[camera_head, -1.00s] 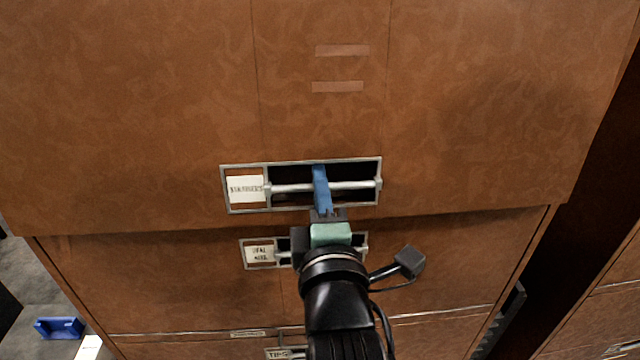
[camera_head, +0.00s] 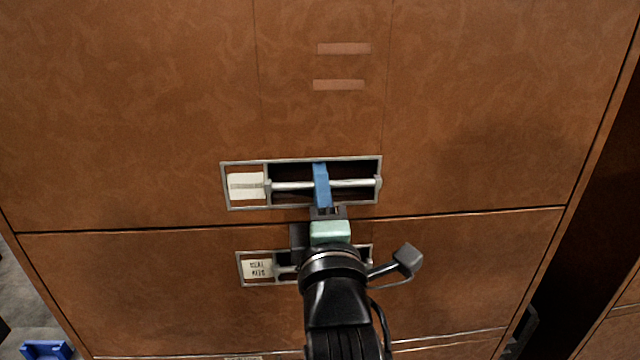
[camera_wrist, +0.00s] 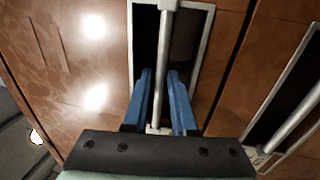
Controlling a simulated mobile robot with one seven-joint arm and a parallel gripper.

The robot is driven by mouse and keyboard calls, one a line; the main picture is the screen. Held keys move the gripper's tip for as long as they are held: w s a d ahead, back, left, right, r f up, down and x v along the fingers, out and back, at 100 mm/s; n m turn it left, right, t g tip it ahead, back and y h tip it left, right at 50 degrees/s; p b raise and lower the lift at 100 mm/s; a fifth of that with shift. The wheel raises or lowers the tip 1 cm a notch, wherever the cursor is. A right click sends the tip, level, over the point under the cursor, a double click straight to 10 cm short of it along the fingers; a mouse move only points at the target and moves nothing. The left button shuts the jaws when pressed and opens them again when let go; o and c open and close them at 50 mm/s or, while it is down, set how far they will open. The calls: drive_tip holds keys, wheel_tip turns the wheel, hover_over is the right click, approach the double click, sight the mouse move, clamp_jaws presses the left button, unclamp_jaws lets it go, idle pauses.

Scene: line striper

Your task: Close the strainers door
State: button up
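The strainers door (camera_head: 180,110) is the large brown upper front with a label at the left of its handle. The label is too blurred to read now. Its front looks about level with the front below, with a thin dark seam between them. Its handle (camera_head: 290,186) is a horizontal metal bar in a framed dark recess. My gripper (camera_head: 321,172) reaches into this recess. In the wrist view its two blue fingers (camera_wrist: 160,78) stand apart on either side of the bar, with a gap showing. Whether a finger touches the bar, I cannot tell.
A lower brown front (camera_head: 180,290) with its own labelled handle (camera_head: 257,268) lies below, partly hidden by my arm. Another brown cabinet (camera_head: 615,325) stands at the right, past a dark gap. A blue object (camera_head: 45,349) lies on the floor at lower left.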

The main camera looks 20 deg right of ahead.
drive_tip(key=b+v, duration=0.3)
drive_tip(key=v, duration=1)
idle(0.4)
drive_tip(key=s+a+r+m+t+y, duration=0.1)
drive_tip(key=a+r+m, duration=0.3)
drive_tip(key=r, duration=0.4)
drive_tip(key=s+a+r+m+t+y, duration=0.1)
drive_tip(key=a+r+m+t+y, duration=0.1)
drive_tip(key=a+r+m+t, duration=0.2)
drive_tip(key=s+a+r+m+t+y, duration=0.1)
drive_tip(key=a+r+m, duration=0.4)
drive_tip(key=r, duration=0.8)
drive_tip(key=shift+m+t+y, duration=0.8)
drive_tip(key=shift+m+t, duration=0.1)
drive_tip(key=shift+s, duration=0.1)
